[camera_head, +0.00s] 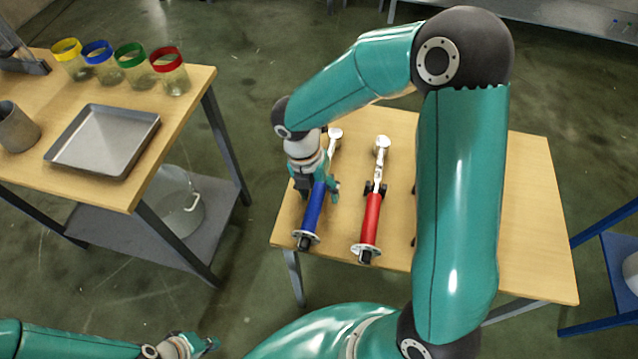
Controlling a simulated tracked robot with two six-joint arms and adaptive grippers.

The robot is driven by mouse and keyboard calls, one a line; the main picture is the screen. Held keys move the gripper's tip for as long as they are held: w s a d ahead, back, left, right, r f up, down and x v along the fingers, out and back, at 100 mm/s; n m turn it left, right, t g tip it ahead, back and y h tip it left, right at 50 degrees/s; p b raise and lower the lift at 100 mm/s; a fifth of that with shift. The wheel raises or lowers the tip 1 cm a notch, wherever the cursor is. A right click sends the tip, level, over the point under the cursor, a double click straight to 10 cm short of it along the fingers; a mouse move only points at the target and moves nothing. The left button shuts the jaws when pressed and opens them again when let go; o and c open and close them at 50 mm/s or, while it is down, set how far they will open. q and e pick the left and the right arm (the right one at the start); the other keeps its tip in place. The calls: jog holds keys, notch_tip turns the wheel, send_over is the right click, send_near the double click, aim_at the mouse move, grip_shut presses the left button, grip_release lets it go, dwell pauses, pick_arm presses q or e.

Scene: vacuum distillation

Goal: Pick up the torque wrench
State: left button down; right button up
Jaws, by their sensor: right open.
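Two torque wrenches lie side by side on the wooden table. One has a blue handle (313,209), the other a red handle (371,219), and both have silver heads at the far end. My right gripper (319,188) is open over the upper part of the blue-handled wrench, with a finger on either side of it. The gripper hides part of that wrench's shaft, and I cannot tell whether it touches. The red-handled wrench is uncovered to the right. My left gripper (196,346) is low at the bottom left, away from both wrenches, and seems empty.
The wooden table (540,220) is bare at its right side, beyond my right arm. A second table at left holds a grey metal tray (103,140), several colour-rimmed jars (170,72) and a grey cup (17,127).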

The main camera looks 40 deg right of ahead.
grip_shut()
jog(key=shift+w+r, duration=0.1)
jog(key=shift+r, duration=0.1)
dwell(0.4)
jog(key=shift+r, duration=0.4)
notch_tip(320, 180, up, 19)
jog(key=p, duration=0.2)
jog(key=c, duration=0.8)
grip_release()
grip_shut()
